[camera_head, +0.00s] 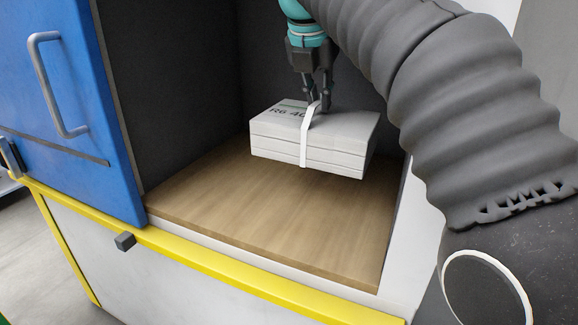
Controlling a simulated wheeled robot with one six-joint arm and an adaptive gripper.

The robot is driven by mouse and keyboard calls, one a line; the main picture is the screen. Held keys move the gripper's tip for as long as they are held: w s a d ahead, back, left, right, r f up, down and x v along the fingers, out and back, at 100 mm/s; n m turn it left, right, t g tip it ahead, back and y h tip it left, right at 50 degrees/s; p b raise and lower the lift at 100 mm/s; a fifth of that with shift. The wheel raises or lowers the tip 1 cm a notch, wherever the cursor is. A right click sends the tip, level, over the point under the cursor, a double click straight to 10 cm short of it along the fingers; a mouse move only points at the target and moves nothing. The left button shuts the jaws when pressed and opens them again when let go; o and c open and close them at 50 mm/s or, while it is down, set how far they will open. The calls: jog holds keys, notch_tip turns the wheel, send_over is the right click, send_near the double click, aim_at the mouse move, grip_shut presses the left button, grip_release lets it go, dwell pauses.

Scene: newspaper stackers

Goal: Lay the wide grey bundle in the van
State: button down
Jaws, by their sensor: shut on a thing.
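The wide grey bundle (272,142) is a light grey stack of papers with a white strap around its middle and dark lettering on top. My gripper (315,103) is shut on the strap at the top of the bundle, with the fingers pointing down. The bundle is inside the van's cargo space, above or at the back of its wooden floor (250,215). It looks roughly level. I cannot tell for sure whether its underside touches the floor.
A blue door (75,90) with a grey handle stands at the left of the opening. A yellow sill edge (210,270) runs along the front. Dark walls (190,80) enclose the space. The wooden floor in front of the bundle is bare. My grey-sleeved arm crosses the right side.

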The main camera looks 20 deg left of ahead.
aim_at(312, 108)
notch_tip(312, 108, down, 5)
jog(key=shift+w+d+b, duration=0.1)
jog(key=shift+d+b, duration=0.05)
jog(key=shift+b, duration=1.05)
jog(key=shift+f+b, duration=0.85)
jog(key=shift+f, duration=1.45)
jog(key=shift+f, duration=0.1)
jog(key=c, duration=1.2)
grip_release()
jog(key=shift+f, duration=0.15)
jog(key=p+v, duration=0.4)
jog(key=v, duration=0.8)
